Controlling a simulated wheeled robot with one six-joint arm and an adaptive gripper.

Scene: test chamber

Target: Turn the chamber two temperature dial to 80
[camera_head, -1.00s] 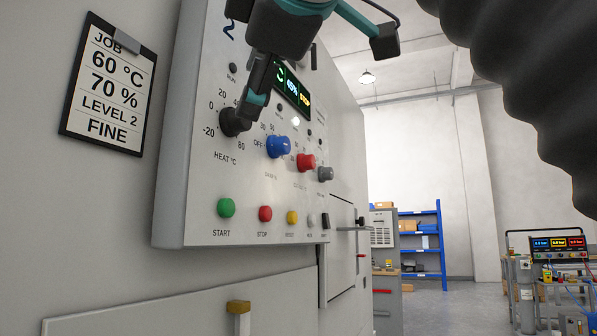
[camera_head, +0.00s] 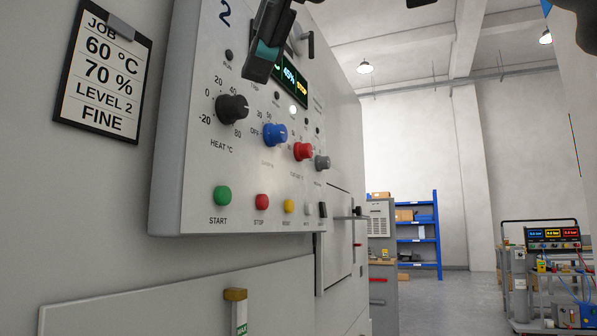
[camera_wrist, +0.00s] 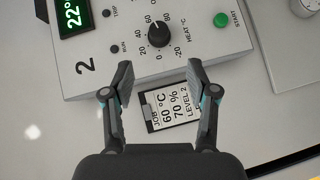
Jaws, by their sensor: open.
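The black HEAT °C dial (camera_head: 232,109) is on the upper left of the grey chamber 2 panel (camera_head: 185,165). Its scale runs from -20 to 80. In the wrist view the dial (camera_wrist: 159,34) shows whole, above and beyond my fingertips. Its white mark seems to point near 60, but it is small. My gripper (camera_wrist: 160,93) is open and empty, apart from the dial, with the clipboard seen between its fingers. In the head view my gripper (camera_head: 265,60) is above and right of the dial, partly over the display (camera_head: 293,78).
Blue (camera_head: 275,135), red (camera_head: 303,151) and grey (camera_head: 322,163) knobs sit right of the dial. Coloured buttons, including green START (camera_head: 222,196), are below. A clipboard (camera_head: 103,70) reading 60 °C, 70 %, LEVEL 2, FINE hangs left of the panel.

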